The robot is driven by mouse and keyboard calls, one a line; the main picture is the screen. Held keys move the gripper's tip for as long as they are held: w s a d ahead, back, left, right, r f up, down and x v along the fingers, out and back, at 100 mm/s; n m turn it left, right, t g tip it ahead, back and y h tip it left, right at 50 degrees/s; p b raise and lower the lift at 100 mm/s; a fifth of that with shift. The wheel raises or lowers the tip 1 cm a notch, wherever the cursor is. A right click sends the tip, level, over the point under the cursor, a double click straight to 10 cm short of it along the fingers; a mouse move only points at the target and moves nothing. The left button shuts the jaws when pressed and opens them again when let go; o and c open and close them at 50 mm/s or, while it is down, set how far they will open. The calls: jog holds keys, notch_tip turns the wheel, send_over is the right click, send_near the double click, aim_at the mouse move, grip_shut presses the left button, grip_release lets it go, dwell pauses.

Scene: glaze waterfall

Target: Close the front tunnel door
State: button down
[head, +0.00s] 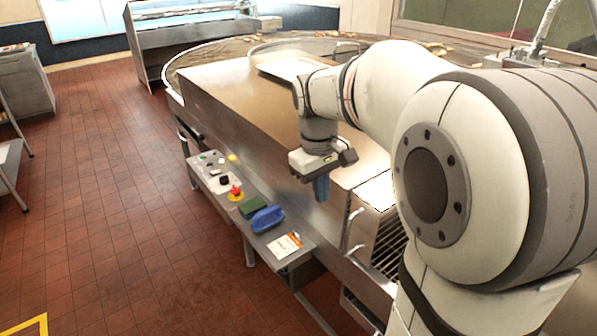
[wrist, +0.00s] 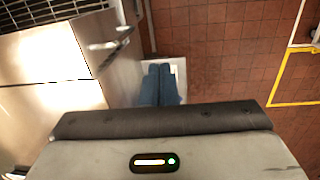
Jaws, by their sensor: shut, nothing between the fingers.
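The steel tunnel (head: 240,90) is a long box beside my arm. Near its right end is a bright panel (head: 376,191), with a slatted grate (head: 388,250) beyond it. A bar handle (head: 351,229) stands out from the tunnel's side there. In the wrist view, a handle (wrist: 108,45) shows on the steel side at upper left. I cannot tell clearly which panel is the front door or how far it stands open. My gripper (head: 321,190) has blue fingers, shut and empty, pointing down beside the tunnel's side, left of the handle. Its fingers also show in the wrist view (wrist: 160,86).
A control shelf (head: 208,176) runs along the tunnel's side, with buttons, a red emergency stop (head: 236,191), a green block (head: 253,206), a blue object (head: 267,219) and a white label (head: 286,245). The red tiled floor (head: 110,200) at left is clear.

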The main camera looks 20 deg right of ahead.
jog(key=w+d+f+n+g, duration=0.2)
jog(key=w+d+f+n, duration=0.15)
jog(key=w, duration=0.75)
jog(key=shift+m+h, duration=0.3)
jog(key=shift+m, duration=0.15)
jog(key=s+d+f, duration=0.1)
jog(key=s+f, duration=0.1)
jog(key=f, duration=0.1)
jog(key=s+d+f+p, duration=0.1)
jog(key=f, duration=0.2)
jog(key=s+d+f+p, duration=0.1)
jog(key=s+d+f, duration=0.1)
jog(key=f, duration=0.2)
jog(key=shift+s, duration=0.35)
jog(key=shift+s+d, duration=0.1)
